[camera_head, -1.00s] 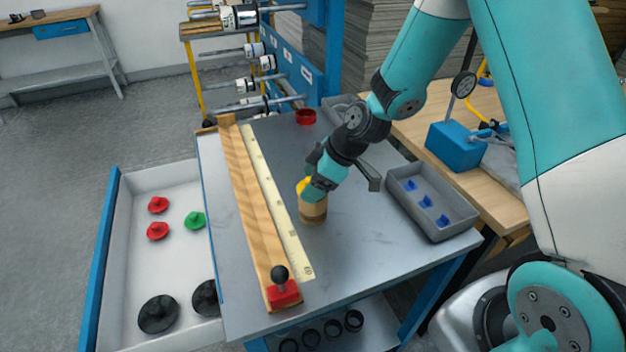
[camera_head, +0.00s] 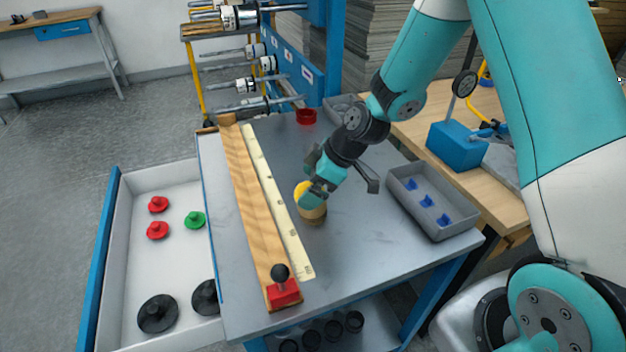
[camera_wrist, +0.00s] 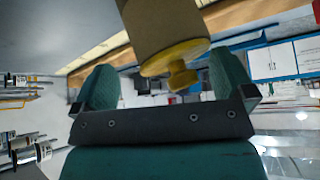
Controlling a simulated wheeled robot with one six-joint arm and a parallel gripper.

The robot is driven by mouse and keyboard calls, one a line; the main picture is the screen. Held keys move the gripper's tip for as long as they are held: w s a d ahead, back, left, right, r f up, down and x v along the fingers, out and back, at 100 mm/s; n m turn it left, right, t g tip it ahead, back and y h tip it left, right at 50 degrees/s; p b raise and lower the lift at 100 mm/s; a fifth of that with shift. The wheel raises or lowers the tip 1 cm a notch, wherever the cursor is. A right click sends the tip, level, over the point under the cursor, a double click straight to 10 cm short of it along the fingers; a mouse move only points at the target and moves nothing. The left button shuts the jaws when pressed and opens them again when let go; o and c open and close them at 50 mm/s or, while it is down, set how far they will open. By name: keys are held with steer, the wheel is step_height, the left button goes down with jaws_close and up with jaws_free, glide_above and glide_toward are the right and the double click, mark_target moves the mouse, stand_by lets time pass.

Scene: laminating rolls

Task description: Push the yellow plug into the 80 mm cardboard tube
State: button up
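The brown cardboard tube (camera_head: 316,217) stands upright on the grey bench, left of the grey tray. The yellow plug (camera_head: 303,190) is at its upper end, partly hidden by my gripper (camera_head: 313,194). In the wrist view, the tube (camera_wrist: 160,24) shows with the plug's flange (camera_wrist: 174,56) against its end and the plug's knob (camera_wrist: 182,78) sticking out. The knob is between the fingers of my gripper (camera_wrist: 168,80), nearer the right one. The fingers are wide apart, with a clear gap on the left. How deep the plug sits is hidden.
A wooden rail with a scale (camera_head: 250,190) and red stop (camera_head: 284,293) lies left of the tube. A grey tray (camera_head: 462,228) with blue pieces stands right. A red ring (camera_head: 306,117) is behind. An open drawer (camera_head: 130,262) holds red, green and black plugs.

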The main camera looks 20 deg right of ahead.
steer(key=shift+d+f, duration=0.25)
steer(key=shift+d, duration=0.25)
steer(key=a+v, duration=0.1)
steer(key=v, duration=1.6)
steer(key=s+a+r+m+g+h, duration=0.1)
steer(key=s+a+r+m, duration=0.1)
steer(key=s+a, duration=0.4)
steer(key=s+a+r+m+g, duration=0.1)
steer(key=s+a+r+m, duration=0.2)
steer(key=s, duration=1.1)
steer(key=a, duration=0.3)
steer(key=shift+s+a+r+m+g+h, duration=0.2)
steer(key=shift+s+m+g+h, duration=0.1)
steer(key=shift+m+g+h, duration=0.1)
